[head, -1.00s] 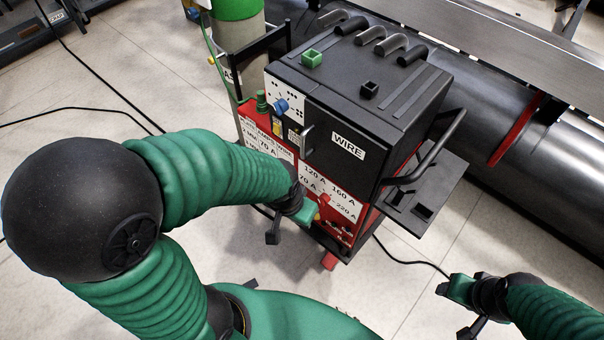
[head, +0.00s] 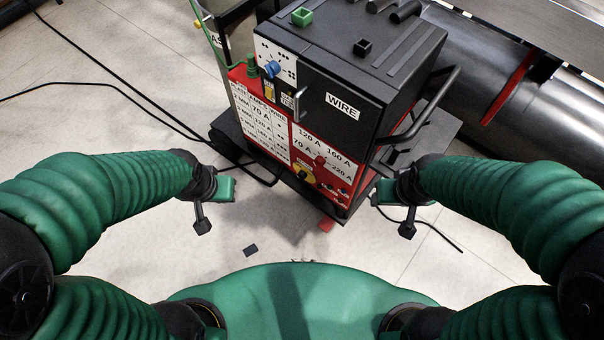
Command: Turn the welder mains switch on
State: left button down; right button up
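The welder (head: 325,120) is a black and red box in the upper middle of the head view, its labelled front turned toward me. Low on the red front is a yellow plate with a black rotary knob (head: 303,174), which looks like the mains switch; its setting is too small to read. My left gripper (head: 214,208) is left of the welder, its fingers spread and empty, apart from the switch. My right gripper (head: 394,211) is right of the welder's lower corner, also spread and empty.
A red knob (head: 320,160) sits above right of the yellow plate, a blue knob (head: 272,69) higher up. A side handle (head: 432,108) juts out right. Black cables (head: 150,108) lie on the floor left. A small dark piece (head: 250,250) lies on the floor in front.

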aim_at(301, 175)
jog(key=i+j+z, duration=0.1)
jog(key=j, duration=1.2)
jog(key=i+j+z, duration=0.1)
jog(key=j, duration=1.2)
